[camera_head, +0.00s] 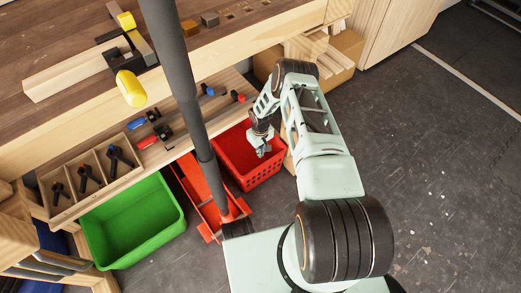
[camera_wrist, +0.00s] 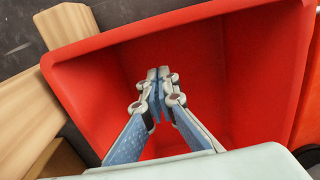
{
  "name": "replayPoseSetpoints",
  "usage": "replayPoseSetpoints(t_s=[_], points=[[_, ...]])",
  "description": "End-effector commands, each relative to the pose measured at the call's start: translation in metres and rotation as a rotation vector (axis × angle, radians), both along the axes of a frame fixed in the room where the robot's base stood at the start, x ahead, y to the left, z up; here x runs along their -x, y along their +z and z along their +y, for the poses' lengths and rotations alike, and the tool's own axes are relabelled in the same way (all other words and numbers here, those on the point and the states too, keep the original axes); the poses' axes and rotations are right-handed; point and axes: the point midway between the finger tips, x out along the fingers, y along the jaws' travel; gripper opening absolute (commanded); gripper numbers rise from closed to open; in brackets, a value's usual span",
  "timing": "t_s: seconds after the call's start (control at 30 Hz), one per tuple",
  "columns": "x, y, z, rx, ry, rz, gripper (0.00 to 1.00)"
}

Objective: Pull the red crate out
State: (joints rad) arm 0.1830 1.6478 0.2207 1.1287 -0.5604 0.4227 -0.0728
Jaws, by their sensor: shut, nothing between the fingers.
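The red crate (camera_head: 226,157) stands on the dark floor under the front edge of the workbench, to the right of a red metal stand. In the wrist view the red crate (camera_wrist: 270,40) fills most of the picture, and its open inside lies below my gripper. My gripper (camera_head: 262,152) is over the crate's opening in the head view. In the wrist view my gripper (camera_wrist: 158,75) has its fingertips together with nothing between them. Whether the fingertips touch the crate's inside cannot be told. The crate's far side is partly hidden by my arm.
A green crate (camera_head: 165,205) is at the left under the bench. A red metal stand (camera_head: 196,186) with a grey post is close beside the red crate. A cardboard box (camera_head: 345,45) is behind my arm. The floor (camera_head: 430,150) at the right is clear.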

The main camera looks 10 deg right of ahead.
Motion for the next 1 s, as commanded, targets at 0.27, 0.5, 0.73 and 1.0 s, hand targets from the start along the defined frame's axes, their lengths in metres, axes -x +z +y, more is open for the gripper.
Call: replayPoseSetpoints(t_s=[0.27, 0.5, 0.73, 1.0], points=[[0.016, -0.03, -0.008, 0.001, 0.0, 0.002, 0.0], [0.034, -0.031, -0.015, 0.001, 0.001, 0.0, 0.0], [0.037, -0.031, -0.016, 0.001, 0.0, -0.001, 0.0], [0.042, -0.03, -0.018, 0.001, 0.001, 0.001, 0.0]])
